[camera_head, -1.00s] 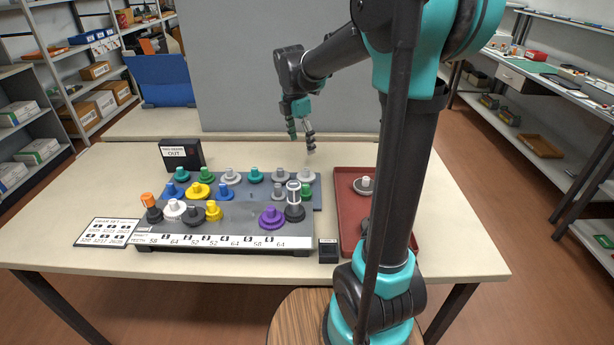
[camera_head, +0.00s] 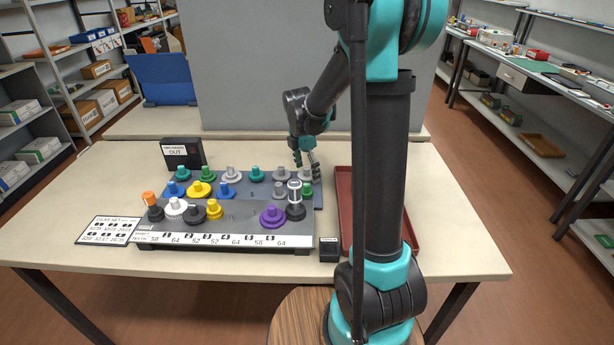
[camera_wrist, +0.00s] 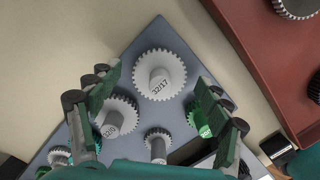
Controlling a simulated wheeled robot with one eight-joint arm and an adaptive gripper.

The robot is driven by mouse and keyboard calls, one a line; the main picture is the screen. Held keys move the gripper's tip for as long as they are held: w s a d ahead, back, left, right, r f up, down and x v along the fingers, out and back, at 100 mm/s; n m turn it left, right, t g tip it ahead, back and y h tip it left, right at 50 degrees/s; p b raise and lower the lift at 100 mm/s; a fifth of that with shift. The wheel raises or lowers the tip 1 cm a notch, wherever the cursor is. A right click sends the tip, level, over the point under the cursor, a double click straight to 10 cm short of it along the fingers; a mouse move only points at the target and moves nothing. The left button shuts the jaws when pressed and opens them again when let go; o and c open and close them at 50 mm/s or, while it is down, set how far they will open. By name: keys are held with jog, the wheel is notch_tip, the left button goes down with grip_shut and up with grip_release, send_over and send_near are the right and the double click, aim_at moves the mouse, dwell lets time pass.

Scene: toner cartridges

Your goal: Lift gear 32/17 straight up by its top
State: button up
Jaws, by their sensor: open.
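Gear 32/17 (camera_wrist: 160,75) is light grey and toothed, with a raised hub bearing its number. It sits at the back right corner of the grey gear board (camera_head: 240,201). It also shows in the head view (camera_head: 304,178), partly covered by my fingers. My gripper (camera_head: 307,168) is open and empty, pointing down over this gear. In the wrist view my gripper (camera_wrist: 160,82) has one finger on each side of the gear, apart from it; exact height above it is hard to tell.
Close neighbours in the wrist view are a light grey gear (camera_wrist: 112,118), a darker grey gear (camera_wrist: 157,145) and a green gear (camera_wrist: 203,118). A red tray (camera_head: 345,200) stands to the right. A black OUT sign (camera_head: 182,153) stands at the back left.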

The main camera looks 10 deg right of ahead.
jog(key=shift+c, duration=0.5)
jog(key=c, duration=1.1)
